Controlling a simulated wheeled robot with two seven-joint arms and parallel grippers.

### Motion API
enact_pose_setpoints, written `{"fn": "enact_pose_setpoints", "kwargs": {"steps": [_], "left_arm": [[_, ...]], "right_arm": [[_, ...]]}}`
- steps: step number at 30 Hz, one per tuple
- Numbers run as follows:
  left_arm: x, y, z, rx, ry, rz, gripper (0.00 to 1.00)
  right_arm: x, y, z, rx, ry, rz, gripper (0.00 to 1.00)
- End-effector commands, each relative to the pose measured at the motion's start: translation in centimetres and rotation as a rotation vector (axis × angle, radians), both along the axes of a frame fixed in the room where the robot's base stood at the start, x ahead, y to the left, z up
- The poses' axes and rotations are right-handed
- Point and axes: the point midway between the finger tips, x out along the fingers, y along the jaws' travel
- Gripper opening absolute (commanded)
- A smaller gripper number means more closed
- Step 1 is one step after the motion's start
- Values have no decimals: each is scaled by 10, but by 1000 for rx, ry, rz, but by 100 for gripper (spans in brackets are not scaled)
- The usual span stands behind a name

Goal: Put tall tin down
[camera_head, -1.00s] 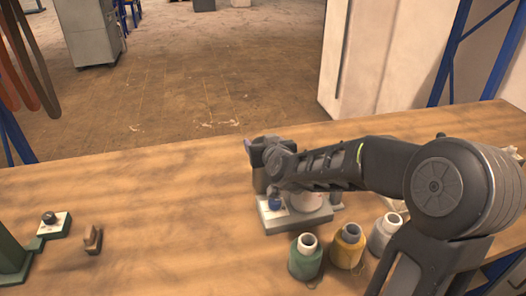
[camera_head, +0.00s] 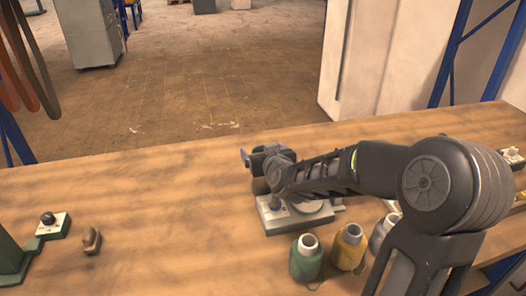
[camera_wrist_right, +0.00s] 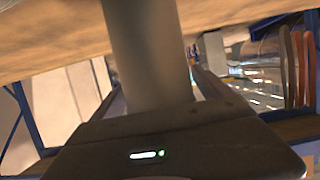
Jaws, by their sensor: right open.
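The tall tin (camera_wrist_right: 150,60) is a plain grey-brown cylinder, standing large in the middle of the right wrist view, in front of my right gripper's dark body. In the head view a small part of the tin (camera_head: 260,186) shows beneath the gripper; the rest is hidden behind it. My right gripper (camera_head: 262,160) is open around or close beside the tin, above the table's middle. The wrist view does not show clearly whether the fingers touch it. My left gripper is not in view.
A grey device with a round plate (camera_head: 285,221) sits just in front of the tin. Green (camera_head: 306,260) and yellow (camera_head: 348,249) thread spools stand nearer, with a pale one beside them. A small brown object (camera_head: 92,241) lies left. The wooden table (camera_head: 165,205) is clear at centre-left.

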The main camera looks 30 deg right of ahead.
Motion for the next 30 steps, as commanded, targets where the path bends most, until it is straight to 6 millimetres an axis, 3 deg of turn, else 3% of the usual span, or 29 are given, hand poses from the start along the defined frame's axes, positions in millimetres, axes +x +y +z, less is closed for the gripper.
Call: {"fn": "enact_pose_setpoints", "kwargs": {"steps": [6,10,23,30], "left_arm": [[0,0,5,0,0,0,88],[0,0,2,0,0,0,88],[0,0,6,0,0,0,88],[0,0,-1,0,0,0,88]], "right_arm": [[0,0,5,0,0,0,88],[-11,3,8,-1,-2,0,88],[-85,26,37,-1,-3,-1,88],[-105,32,43,-2,-1,-2,88]]}}
